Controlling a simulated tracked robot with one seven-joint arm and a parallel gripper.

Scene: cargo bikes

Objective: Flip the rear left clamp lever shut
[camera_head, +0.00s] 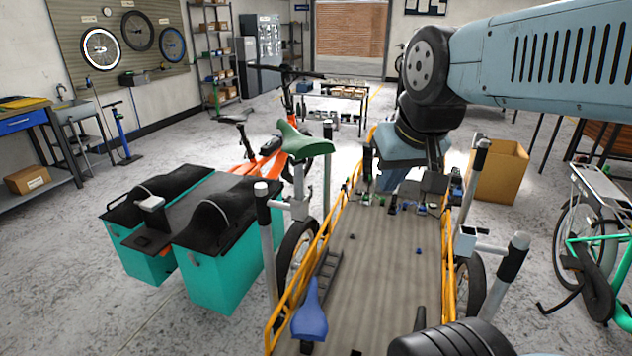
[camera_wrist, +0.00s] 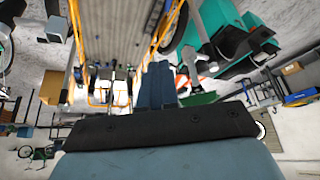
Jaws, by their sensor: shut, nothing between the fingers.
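The cargo bike bed (camera_head: 385,255) runs away from me between orange rails. A clamp (camera_head: 299,208) on metal posts stands at its left side, and another clamp (camera_head: 466,242) at its right. I cannot tell which lever is the rear left one, or whether it is open. My gripper (camera_head: 388,183) hangs over the far part of the bed, partly hidden by my arm. In the wrist view its two blue fingers (camera_wrist: 157,84) are together with nothing between them. In that view a post clamp (camera_wrist: 58,28) shows at upper left, apart from the fingers.
Teal panniers (camera_head: 220,270) and a green saddle (camera_head: 303,141) stand left of the bed. A blue saddle (camera_head: 310,318) is at its near left. Small parts lie at its far end. A cardboard box (camera_head: 500,172) and a green bike (camera_head: 595,245) stand right.

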